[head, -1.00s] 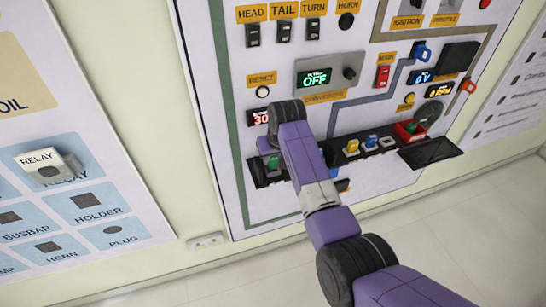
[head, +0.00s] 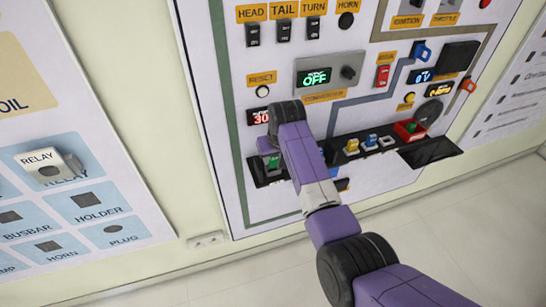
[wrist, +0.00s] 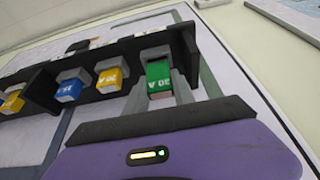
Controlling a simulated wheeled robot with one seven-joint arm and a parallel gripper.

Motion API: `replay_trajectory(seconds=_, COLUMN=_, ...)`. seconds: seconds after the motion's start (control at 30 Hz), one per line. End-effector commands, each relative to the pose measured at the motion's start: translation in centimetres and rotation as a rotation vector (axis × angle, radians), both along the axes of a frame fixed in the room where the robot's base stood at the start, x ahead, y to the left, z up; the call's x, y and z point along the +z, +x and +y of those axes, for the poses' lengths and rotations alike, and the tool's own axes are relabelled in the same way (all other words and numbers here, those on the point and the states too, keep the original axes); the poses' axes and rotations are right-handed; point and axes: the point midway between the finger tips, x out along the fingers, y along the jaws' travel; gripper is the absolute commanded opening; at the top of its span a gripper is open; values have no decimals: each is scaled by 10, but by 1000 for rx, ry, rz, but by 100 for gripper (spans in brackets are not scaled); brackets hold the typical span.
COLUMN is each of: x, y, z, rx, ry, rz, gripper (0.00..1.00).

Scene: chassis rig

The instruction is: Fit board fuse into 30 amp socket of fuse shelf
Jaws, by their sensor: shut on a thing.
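The green board fuse (wrist: 158,77), marked 30 A, sits between the grey fingers of my gripper (wrist: 160,88), which is shut on it. The fuse is at the end bay of the dark fuse shelf (wrist: 117,52). I cannot tell whether it is fully seated, since its inner end is hidden. In the head view the green fuse (head: 272,161) shows at the left end of the shelf (head: 260,180), below the red 30 display (head: 259,117). My arm hides the middle of the shelf and most of my gripper there.
Yellow (wrist: 110,79) and blue (wrist: 70,88) fuses stand in neighbouring bays. A red holder (head: 408,130) and a dark tray (head: 430,152) are farther right. Switches and displays cover the panel above. A parts board with a relay (head: 50,168) is at left.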

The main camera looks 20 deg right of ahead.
Motion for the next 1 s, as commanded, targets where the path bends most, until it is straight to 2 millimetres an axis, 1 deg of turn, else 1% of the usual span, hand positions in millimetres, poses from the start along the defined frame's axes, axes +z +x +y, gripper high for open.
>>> replay_trajectory(seconds=0.87, x=-21, y=0, z=0, rx=0, ry=0, rz=0, gripper=0)
replay_trajectory(seconds=1.0, x=-18, y=0, z=0, rx=0, ry=0, rz=0, gripper=0)
